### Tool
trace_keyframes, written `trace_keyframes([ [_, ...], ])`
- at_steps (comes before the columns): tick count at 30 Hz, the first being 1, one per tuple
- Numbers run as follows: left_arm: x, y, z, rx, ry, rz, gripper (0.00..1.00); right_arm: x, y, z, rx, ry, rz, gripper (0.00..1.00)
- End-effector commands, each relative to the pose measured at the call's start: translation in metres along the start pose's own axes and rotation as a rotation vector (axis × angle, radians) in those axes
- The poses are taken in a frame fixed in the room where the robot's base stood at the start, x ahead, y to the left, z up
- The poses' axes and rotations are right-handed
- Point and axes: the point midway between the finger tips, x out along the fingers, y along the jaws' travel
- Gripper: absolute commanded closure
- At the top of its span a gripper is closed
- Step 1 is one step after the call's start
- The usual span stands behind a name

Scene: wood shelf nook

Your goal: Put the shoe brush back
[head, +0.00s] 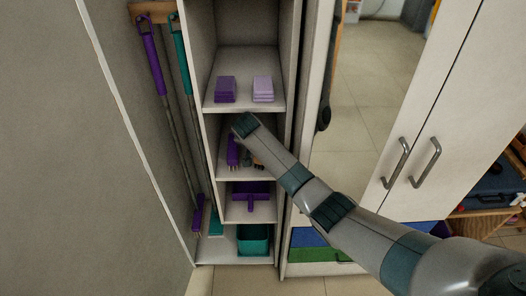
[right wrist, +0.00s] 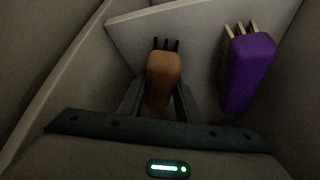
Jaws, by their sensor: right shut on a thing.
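The shoe brush (right wrist: 163,77) has a brown wooden back and dark bristles that point away from me in the right wrist view. My right gripper (right wrist: 158,101) is shut on it, one finger on each side. In the head view my right arm reaches from the lower right into the shelf's second compartment from the top. A small brown part of the brush (head: 258,164) shows below the wrist there. I cannot tell if the brush touches the shelf board. My left gripper is not in view.
A purple brush (right wrist: 248,70) with light bristles is close on the right in the wrist view. Purple and lilac blocks (head: 263,88) lie on the board above. A purple tool (head: 250,195) and teal bin (head: 253,240) are below. Shelf walls are close on both sides.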

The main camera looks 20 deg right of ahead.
Motion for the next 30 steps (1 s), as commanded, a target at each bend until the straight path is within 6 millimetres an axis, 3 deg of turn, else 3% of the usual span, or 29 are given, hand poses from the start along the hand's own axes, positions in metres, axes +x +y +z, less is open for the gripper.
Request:
trace_keyframes([
  [3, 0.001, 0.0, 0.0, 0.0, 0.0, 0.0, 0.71, 0.002, 0.0, 0.002, 0.0, -0.001, 0.0, 0.87],
  [4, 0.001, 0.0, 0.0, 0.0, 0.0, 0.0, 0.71, 0.003, 0.0, 0.002, 0.0, -0.001, 0.0, 0.67],
  [6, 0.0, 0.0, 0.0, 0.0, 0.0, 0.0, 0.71, 0.002, 0.0, 0.001, 0.0, 0.0, 0.0, 0.5],
  [20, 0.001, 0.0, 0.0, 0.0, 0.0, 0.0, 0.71, -0.003, -0.001, 0.0, 0.0, 0.001, -0.002, 0.5],
  [30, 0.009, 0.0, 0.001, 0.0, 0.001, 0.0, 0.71, -0.04, -0.001, 0.0, 0.001, 0.003, -0.003, 0.5],
])
